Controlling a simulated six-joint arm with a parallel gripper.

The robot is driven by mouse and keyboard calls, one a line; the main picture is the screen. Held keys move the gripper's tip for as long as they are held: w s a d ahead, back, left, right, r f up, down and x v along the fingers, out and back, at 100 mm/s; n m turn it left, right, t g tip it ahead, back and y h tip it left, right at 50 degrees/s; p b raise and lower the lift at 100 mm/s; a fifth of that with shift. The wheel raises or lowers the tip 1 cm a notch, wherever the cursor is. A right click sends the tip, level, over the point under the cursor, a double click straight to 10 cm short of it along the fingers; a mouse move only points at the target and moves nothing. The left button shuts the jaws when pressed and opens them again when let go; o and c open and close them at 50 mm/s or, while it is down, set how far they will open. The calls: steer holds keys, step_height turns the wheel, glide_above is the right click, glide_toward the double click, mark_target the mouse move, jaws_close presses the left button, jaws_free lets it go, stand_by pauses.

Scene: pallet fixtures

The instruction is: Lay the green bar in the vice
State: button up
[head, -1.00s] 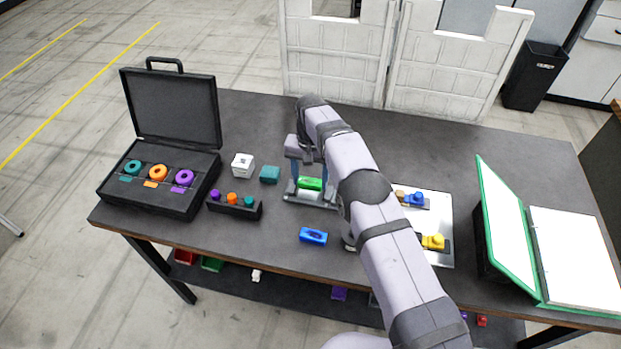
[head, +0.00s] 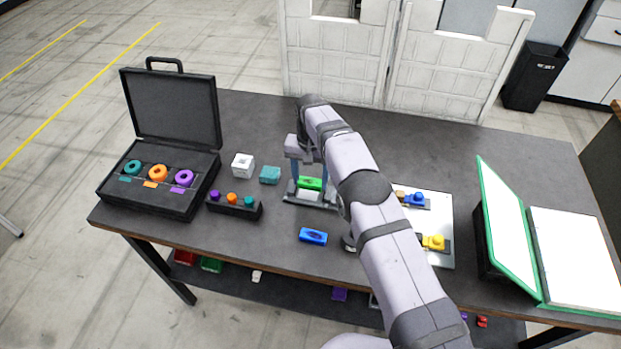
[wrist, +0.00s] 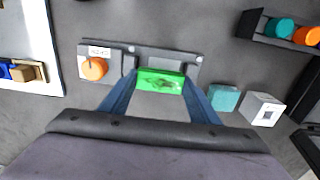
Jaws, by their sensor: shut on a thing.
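The green bar (head: 311,183) is pinched between the two blue-grey fingers of my gripper (wrist: 160,84). In the wrist view the green bar (wrist: 160,80) lies crosswise between the fingertips, with a darker mark on its face. The grey vice (head: 297,200) sits on the table under my gripper. In the wrist view the vice (wrist: 150,50) shows upright grey jaws and a round orange knob beside a small label. The bar overlaps the gap between the jaws in that view. I cannot tell whether it touches the vice floor. My arm hides the vice's right part in the head view.
A teal block (head: 269,175) and a white cube (head: 242,165) stand left of the vice. A blue bar (head: 313,236) lies in front of it. A black peg rack (head: 235,208) and open case (head: 160,190) are further left. A white plate (head: 440,215) is right.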

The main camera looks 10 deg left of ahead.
steer(key=shift+f+b, duration=0.7)
steer(key=shift+f, duration=0.15)
steer(key=o, duration=1.6)
steer(key=shift+r, duration=0.1)
steer(key=shift+r+p, duration=2.9)
steer(key=shift+r, duration=1.55)
